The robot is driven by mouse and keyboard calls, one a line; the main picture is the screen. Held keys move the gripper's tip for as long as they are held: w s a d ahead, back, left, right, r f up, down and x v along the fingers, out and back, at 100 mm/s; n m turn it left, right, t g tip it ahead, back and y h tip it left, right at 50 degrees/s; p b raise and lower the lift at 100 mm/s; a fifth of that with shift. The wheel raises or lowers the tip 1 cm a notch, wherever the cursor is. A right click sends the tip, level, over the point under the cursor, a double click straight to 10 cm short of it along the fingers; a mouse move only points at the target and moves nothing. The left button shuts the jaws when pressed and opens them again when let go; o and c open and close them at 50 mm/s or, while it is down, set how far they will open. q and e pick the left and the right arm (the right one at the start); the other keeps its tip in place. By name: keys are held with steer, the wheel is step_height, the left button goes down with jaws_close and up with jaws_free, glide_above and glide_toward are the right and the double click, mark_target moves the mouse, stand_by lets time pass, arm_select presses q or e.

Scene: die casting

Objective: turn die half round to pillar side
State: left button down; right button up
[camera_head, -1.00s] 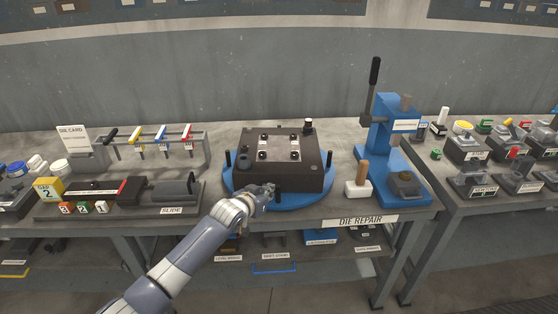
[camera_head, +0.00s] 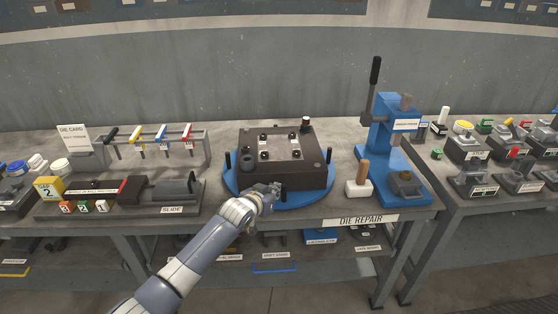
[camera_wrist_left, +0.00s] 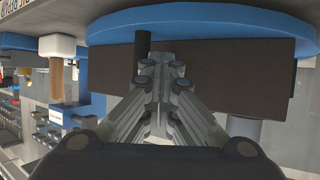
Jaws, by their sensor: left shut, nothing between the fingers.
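The die half (camera_head: 285,160) is a dark block with several light pads on top, resting on the blue round turntable (camera_head: 235,187) on the bench. Black upright pegs stand around the turntable's rim. My left gripper (camera_head: 272,190) is shut and empty at the turntable's front edge, beside the front peg (camera_head: 284,193). In the left wrist view the shut fingertips (camera_wrist_left: 160,62) are close to the black peg (camera_wrist_left: 142,45), with the dark block (camera_wrist_left: 225,70) behind them; I cannot tell whether they touch the peg. My right gripper is not in view.
A blue press (camera_head: 385,150) and a wooden-handled mallet (camera_head: 359,180) stand right of the turntable. The slide block (camera_head: 178,190) and a rack with coloured handles (camera_head: 160,145) are at left. The bench strip between slide and turntable is clear.

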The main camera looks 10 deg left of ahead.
mark_target(311, 180)
arm_select(q)
steer(key=shift+w+d+b, duration=0.15)
steer(key=shift+w+d, duration=0.1)
steer(key=shift+d, duration=0.4)
steer(key=shift+w+d+b, duration=0.2)
steer(key=shift+w+d, duration=0.1)
steer(key=shift+d, duration=0.4)
steer(key=shift+w+d+b, duration=0.15)
steer(key=shift+w+d, duration=0.1)
steer(key=shift+d, duration=0.4)
steer(key=shift+w+d+b, duration=0.45)
steer(key=shift+d, duration=0.15)
steer(key=shift+w+d+b, duration=0.4)
steer(key=shift+d, duration=0.2)
steer(key=shift+w+d+b, duration=0.5)
steer(key=shift+d+b, duration=0.05)
steer(key=shift+d, duration=0.1)
steer(key=shift+w+d+b, duration=1.3)
steer(key=shift+w+b, duration=0.25)
steer(key=shift+b, duration=0.45)
